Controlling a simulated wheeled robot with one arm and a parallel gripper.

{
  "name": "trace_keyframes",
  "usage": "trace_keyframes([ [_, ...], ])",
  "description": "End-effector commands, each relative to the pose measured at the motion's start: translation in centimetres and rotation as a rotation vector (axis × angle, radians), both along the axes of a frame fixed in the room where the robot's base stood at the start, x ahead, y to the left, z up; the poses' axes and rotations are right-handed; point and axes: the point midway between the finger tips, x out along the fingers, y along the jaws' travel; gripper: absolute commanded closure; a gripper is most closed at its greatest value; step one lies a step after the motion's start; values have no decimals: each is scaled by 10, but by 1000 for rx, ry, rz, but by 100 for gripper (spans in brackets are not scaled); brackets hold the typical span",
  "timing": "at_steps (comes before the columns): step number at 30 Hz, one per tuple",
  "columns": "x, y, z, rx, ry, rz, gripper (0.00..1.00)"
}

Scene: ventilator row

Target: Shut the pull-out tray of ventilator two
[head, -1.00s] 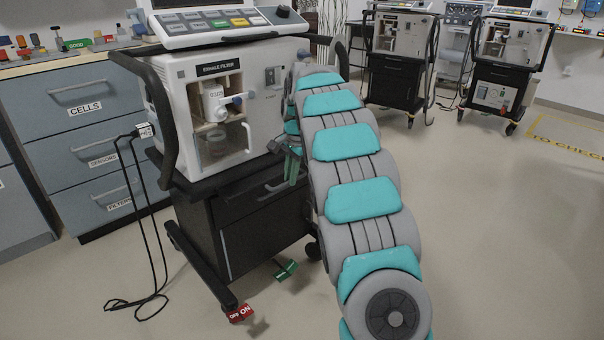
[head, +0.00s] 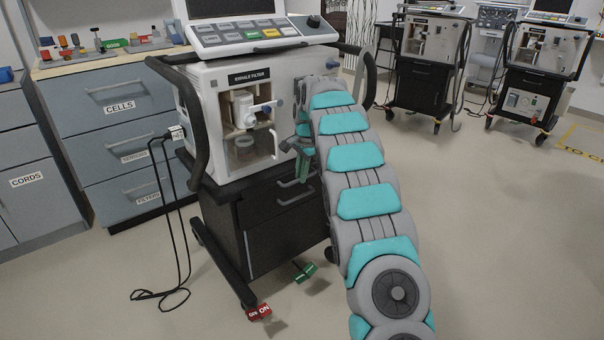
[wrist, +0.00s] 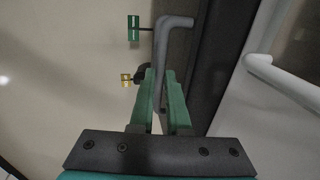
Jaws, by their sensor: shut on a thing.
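The nearest ventilator (head: 240,175) stands left of my arm, a white unit on a black cart. I cannot read a number on it. Its black cart front (head: 268,208) has grey bar handles; the lower handle (head: 297,195) is clear in the head view. My gripper (head: 303,172) is at the upper handle, partly hidden by my arm. In the wrist view the green fingers (wrist: 164,98) are shut on a grey bar handle (wrist: 175,22), which runs up between them. How far the tray stands out is hard to tell.
A filter compartment (head: 245,125) with a white door handle (wrist: 285,80) is close to my gripper. Red (head: 259,312) and green (head: 304,271) tabs show by the cart's feet. Drawer cabinets (head: 120,130) stand left, more ventilators (head: 430,75) behind. Floor at right is clear.

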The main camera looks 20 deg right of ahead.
Motion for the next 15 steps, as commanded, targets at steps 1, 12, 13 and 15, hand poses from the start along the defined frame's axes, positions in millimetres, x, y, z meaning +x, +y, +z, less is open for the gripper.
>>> trace_keyframes([
  [1,3,1,2,-1,-10,1,100],
  [12,2,0,1,-1,-7,0,73],
  [13,2,0,1,-1,-7,0,73],
  [15,2,0,2,-1,-7,0,73],
])
